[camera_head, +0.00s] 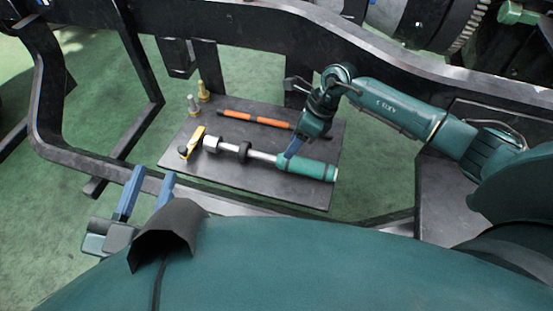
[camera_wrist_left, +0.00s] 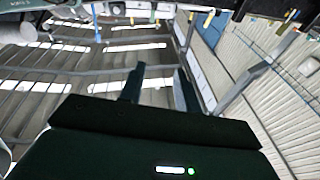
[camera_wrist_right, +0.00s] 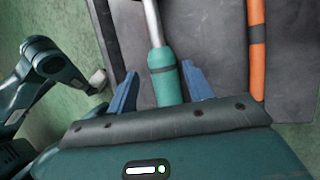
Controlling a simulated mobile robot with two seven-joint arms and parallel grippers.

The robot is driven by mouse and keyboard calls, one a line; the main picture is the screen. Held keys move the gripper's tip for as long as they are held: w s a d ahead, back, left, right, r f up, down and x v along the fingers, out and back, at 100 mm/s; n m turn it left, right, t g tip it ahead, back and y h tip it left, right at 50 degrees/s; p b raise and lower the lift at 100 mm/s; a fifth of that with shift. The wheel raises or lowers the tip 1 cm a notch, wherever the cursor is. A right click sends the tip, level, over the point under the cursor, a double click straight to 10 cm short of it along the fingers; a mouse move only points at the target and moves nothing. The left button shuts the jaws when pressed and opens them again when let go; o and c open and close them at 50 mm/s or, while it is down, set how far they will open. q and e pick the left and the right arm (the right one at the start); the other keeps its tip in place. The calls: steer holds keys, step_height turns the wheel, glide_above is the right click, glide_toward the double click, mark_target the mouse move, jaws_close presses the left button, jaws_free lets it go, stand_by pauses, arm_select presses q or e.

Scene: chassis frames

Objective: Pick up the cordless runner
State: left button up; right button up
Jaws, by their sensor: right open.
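The tool that looks like the cordless runner has a teal handle (camera_head: 308,168), a silver shaft and black collars. It lies on a dark plate (camera_head: 270,188) in the head view. In the right wrist view its teal handle (camera_wrist_right: 166,82) shows between the two blue fingers. My right gripper (camera_head: 291,152) is open above the handle, with one finger on each side; I cannot tell whether they touch it. My left gripper (camera_head: 150,186) is open and empty, away to the left of the plate. The left wrist view shows its fingers (camera_wrist_left: 158,88) apart, pointing at the ceiling structure.
An orange rod (camera_head: 255,119) with black ends lies behind the tool. A yellow and black item (camera_head: 192,143) lies at its left end. Two bolt-like pieces (camera_head: 203,91) stand at the plate's back left corner. Dark frame rails (camera_head: 260,25) surround the plate.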

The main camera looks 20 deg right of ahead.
mark_target(269, 158)
steer(key=b+x, duration=0.2)
steer(key=x, duration=0.4)
steer(key=shift+d+f+b, duration=0.1)
steer(key=shift+b, duration=0.2)
steer(key=shift+c, duration=0.3)
jaws_close()
